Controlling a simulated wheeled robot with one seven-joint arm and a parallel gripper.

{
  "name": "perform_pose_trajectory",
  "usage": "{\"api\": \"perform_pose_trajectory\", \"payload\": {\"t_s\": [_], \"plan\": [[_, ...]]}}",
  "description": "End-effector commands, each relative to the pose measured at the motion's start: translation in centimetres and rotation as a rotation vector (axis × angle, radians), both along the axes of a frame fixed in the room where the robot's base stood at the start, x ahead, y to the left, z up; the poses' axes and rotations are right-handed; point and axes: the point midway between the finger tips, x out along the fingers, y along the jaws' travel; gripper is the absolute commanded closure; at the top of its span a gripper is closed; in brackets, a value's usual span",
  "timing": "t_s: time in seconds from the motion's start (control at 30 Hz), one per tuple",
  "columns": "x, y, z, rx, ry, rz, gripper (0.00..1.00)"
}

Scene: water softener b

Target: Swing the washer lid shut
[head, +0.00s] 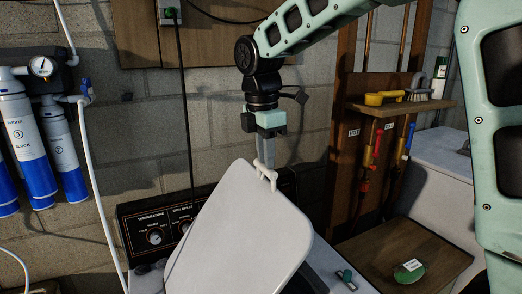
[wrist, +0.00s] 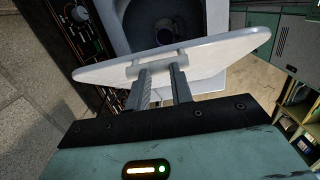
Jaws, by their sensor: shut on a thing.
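The white washer lid (head: 238,232) stands raised and tilted in front of the control panel in the head view. A small white bar handle (head: 266,176) sits at its upper edge. My gripper (head: 265,160) points down from above with its fingers shut on that handle. In the wrist view the fingers (wrist: 161,78) reach the handle, and the lid (wrist: 220,60) is seen nearly edge-on. Beyond it, the washer's open tub (wrist: 160,28) shows dark inside. In the head view the lid hides most of the washer top.
The washer's black control panel (head: 160,228) with knobs is behind the lid. Blue-and-white filter cylinders (head: 30,145) hang on the left wall. On the right are a wooden shelf (head: 405,104), red and blue valves, and a wooden board (head: 400,255) with a green item.

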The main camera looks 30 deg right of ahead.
Motion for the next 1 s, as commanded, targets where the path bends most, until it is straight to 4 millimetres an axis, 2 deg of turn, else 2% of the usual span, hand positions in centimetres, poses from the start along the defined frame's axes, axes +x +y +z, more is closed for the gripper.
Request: {"api": "perform_pose_trajectory", "payload": {"t_s": [0.03,0.23,0.4,0.7,1.0], "plan": [[-0.3,1.4,-2.2,0.028,0.021,0.015,0.93],[-0.3,0.0,-3.1,0.029,0.021,0.016,1.00],[-0.2,-1.2,-3.8,0.029,0.021,0.017,1.00],[-0.2,-3.4,-4.3,0.024,0.017,0.014,1.00],[-0.1,-3.8,-3.9,0.019,0.011,0.010,1.00]]}}
